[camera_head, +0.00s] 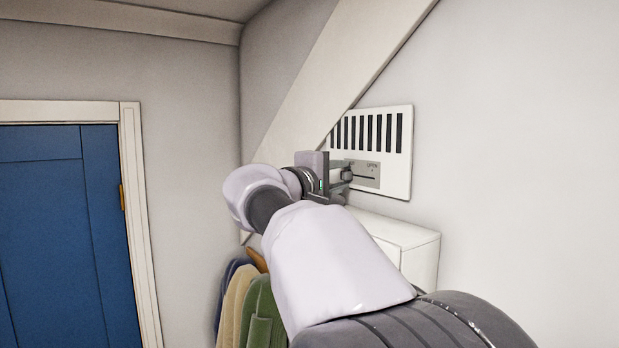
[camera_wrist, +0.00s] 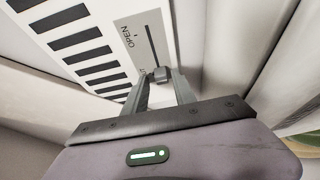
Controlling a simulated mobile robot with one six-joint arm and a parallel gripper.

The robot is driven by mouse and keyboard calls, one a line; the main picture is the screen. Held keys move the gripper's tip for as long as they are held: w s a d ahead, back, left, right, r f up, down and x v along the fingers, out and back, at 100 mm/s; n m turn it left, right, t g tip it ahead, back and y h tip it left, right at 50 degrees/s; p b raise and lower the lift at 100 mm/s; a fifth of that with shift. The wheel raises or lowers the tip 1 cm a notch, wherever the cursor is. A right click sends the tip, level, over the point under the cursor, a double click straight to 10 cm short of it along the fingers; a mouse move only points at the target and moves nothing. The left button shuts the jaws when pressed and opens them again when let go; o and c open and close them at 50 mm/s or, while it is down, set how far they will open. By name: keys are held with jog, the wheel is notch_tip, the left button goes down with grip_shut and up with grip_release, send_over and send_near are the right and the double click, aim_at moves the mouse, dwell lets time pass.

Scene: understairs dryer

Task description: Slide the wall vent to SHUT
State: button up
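The wall vent (camera_head: 396,166) is a white plate with a row of dark slots on the right wall; it also shows in the wrist view (camera_wrist: 88,49). Below its slots is a grey slider panel (camera_head: 368,182) marked OPEN. My gripper (camera_wrist: 161,79) has one finger on each side of this knob. I cannot tell whether the fingers press on it. A second label beside the knob is mostly hidden by a finger.
A white box-like cabinet (camera_head: 419,260) stands below the vent. A sloping white beam (camera_head: 335,75) runs above and left of it. Coats (camera_head: 258,315) hang low behind my arm. A blue door (camera_head: 60,230) is at the far left. The wall right of the vent is bare.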

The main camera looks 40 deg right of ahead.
jog(key=shift+w+d+f, duration=0.1)
jog(key=shift+w, duration=0.05)
jog(key=b+v, duration=0.4)
jog(key=v, duration=1.3)
jog(key=shift+a, duration=0.25)
jog(key=s+a+f+m+y+b, duration=0.1)
jog(key=a+f+y+b, duration=0.15)
jog(key=f+b, duration=0.7)
jog(key=s+a+f+t+y+b, duration=0.15)
jog(key=f+y, duration=0.25)
jog(key=f, duration=1.3)
jog(key=s+a+f+m+y+b, duration=0.15)
jog(key=f+y+b, duration=0.4)
jog(key=f, duration=0.75)
jog(key=s+a+f+m+y+b, duration=0.1)
jog(key=s+a+f+b, duration=0.3)
jog(key=f, duration=0.7)
jog(key=s+a+f+m+y+b, duration=0.2)
jog(key=s+a+f+y+b, duration=0.2)
jog(key=a+f+b, duration=0.3)
jog(key=s+a+f+m+y+b, duration=0.2)
jog(key=s+a+f+b, duration=0.3)
jog(key=f, duration=1.1)
jog(key=shift+a+f+g+b, duration=0.15)
jog(key=shift+a+g+b, duration=0.3)
jog(key=shift+b, duration=1)
